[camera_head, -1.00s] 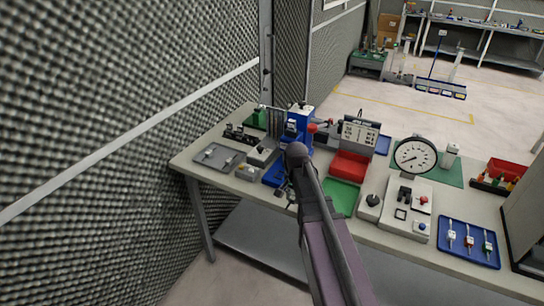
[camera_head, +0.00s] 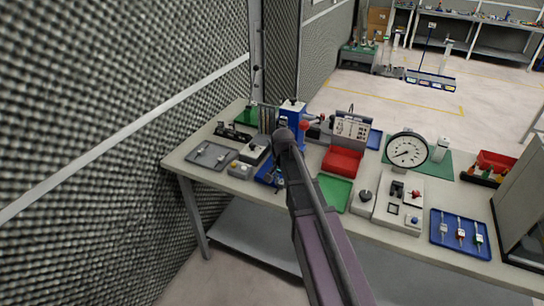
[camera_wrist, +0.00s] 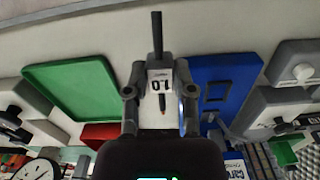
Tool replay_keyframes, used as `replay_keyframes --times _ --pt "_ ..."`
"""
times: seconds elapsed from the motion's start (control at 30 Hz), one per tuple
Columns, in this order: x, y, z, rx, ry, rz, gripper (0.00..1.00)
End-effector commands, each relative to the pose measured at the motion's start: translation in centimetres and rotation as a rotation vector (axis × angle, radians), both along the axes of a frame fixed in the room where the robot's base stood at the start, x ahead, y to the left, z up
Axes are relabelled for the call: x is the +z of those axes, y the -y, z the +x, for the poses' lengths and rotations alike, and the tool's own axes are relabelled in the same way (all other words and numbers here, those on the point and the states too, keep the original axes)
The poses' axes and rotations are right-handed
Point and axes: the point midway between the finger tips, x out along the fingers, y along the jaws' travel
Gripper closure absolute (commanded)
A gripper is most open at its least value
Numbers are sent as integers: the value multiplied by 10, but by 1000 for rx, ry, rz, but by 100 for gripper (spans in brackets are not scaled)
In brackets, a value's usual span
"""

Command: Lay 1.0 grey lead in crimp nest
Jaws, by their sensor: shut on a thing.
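My gripper (camera_wrist: 160,76) is shut on the grey lead, which carries a white label reading 1.0 (camera_wrist: 160,82). The lead's dark end (camera_wrist: 157,32) points to the top of the wrist view, and a copper-coloured tip shows below the label. Behind the held lead is bench top, between a green tray (camera_wrist: 72,88) on the left and a blue plate (camera_wrist: 228,72) with dark square outlines on the right. In the head view the blue press (camera_head: 292,122) stands just behind my arm. My arm largely hides the gripper there, and I cannot make out the crimp nest clearly.
A grey tray (camera_head: 211,155) lies on the left of the bench. A red bin (camera_head: 342,161), green tray (camera_head: 335,192), dial gauge (camera_head: 407,150) and blue tray with several leads (camera_head: 460,252) are to the right. The foam wall (camera_head: 110,100) is close on the left.

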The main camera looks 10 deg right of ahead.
Motion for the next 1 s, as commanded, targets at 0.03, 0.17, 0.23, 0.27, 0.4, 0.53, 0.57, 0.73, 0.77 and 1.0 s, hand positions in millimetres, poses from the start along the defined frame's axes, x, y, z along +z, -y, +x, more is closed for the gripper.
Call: replay_keyframes --times 0.03,0.17,0.23,0.27,0.4,0.53,0.57,0.73,0.77,1.0 --pt "5 -1 18 6 0 0 100" --pt "12 -4 49 23 0 0 100" --pt "16 -6 65 32 0 0 100" --pt "17 -7 71 36 0 0 100" --pt "21 -10 94 51 0 0 100" --pt "24 -12 107 59 0 0 100" --pt "24 -12 109 60 0 0 100" --pt "25 -13 115 66 0 0 100" --pt "25 -14 116 66 0 0 100" --pt "25 -14 116 67 0 0 100"
